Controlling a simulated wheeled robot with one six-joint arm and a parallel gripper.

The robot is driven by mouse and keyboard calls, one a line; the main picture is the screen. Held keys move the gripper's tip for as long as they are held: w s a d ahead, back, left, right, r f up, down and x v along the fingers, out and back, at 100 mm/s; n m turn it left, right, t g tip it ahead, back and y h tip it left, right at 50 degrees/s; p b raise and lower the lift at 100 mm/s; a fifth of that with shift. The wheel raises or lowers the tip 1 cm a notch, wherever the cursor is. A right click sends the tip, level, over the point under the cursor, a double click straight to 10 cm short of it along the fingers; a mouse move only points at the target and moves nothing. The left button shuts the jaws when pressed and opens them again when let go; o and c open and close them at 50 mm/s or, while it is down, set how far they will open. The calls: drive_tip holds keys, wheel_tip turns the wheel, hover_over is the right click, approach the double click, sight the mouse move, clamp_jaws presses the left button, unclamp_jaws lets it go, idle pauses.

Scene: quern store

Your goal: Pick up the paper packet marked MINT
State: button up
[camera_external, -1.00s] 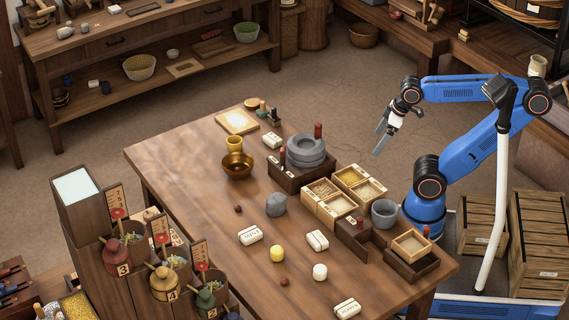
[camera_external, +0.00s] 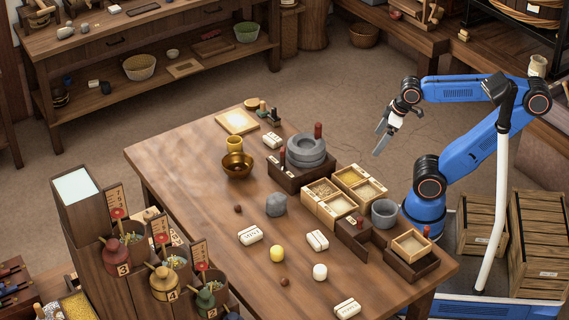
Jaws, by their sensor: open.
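The paper packet marked MINT (camera_external: 250,235) lies on the wooden table (camera_external: 190,165), left of the middle of its near half. It is a small cream packet with dark lettering. My gripper (camera_external: 381,145) is open and empty, held in the air beyond the table's far right edge, well apart from the packet. Similar cream packets lie nearby: one (camera_external: 317,240) to the right, one (camera_external: 347,308) near the front edge, and one (camera_external: 272,141) at the back by the quern.
A yellow ball-like piece (camera_external: 277,254), a white cylinder (camera_external: 320,272) and a grey stone (camera_external: 276,204) stand near the MINT packet. The table's left part is clear.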

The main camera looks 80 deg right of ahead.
drive_tip(key=c, duration=0.6)
